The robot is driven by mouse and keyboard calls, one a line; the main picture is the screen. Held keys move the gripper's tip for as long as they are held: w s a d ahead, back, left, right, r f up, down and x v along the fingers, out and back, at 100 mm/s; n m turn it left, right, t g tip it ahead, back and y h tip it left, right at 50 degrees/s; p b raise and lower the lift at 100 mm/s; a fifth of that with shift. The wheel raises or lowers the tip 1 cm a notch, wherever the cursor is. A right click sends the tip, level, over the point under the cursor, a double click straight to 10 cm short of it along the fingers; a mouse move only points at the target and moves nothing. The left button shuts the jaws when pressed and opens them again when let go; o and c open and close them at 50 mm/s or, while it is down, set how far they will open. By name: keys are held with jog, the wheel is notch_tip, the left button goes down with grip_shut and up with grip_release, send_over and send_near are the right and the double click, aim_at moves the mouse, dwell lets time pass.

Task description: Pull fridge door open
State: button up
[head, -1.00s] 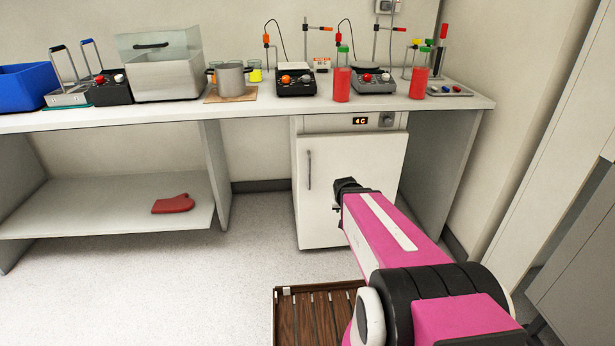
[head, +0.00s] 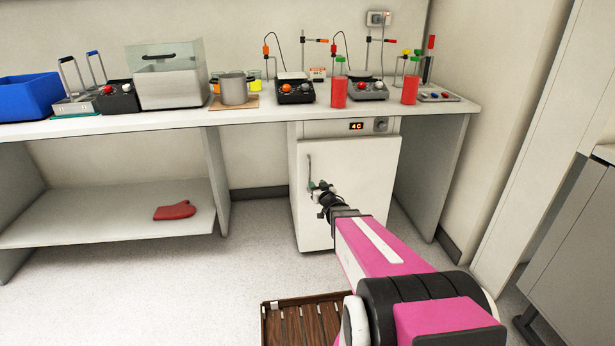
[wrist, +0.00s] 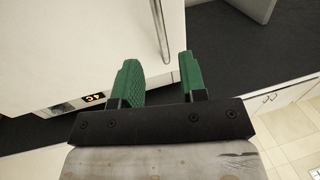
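The white fridge (head: 350,190) stands under the bench and its door looks shut. Its thin vertical handle (head: 309,168) is on the left side of the door. My gripper (head: 318,187) is in front of the door, close to the handle's lower part. In the wrist view the two green fingers (wrist: 159,62) are open, with nothing held. The handle also shows in the wrist view (wrist: 160,28), lined up with the gap between the fingertips. Whether it is inside the gap or just beyond it, I cannot tell.
The bench (head: 260,117) above holds bottles, a pot and instruments. A red mitt (head: 174,211) lies on the low shelf (head: 110,220) at left. The floor (head: 240,245) left of the fridge is clear. A grey cabinet (head: 590,230) stands at right.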

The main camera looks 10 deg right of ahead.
jog(key=w, duration=0.3)
jog(key=w+a, duration=0.1)
jog(key=w, duration=0.3)
jog(key=w+a, duration=0.1)
jog(key=w, duration=0.2)
jog(key=shift+w, duration=0.2)
grip_shut()
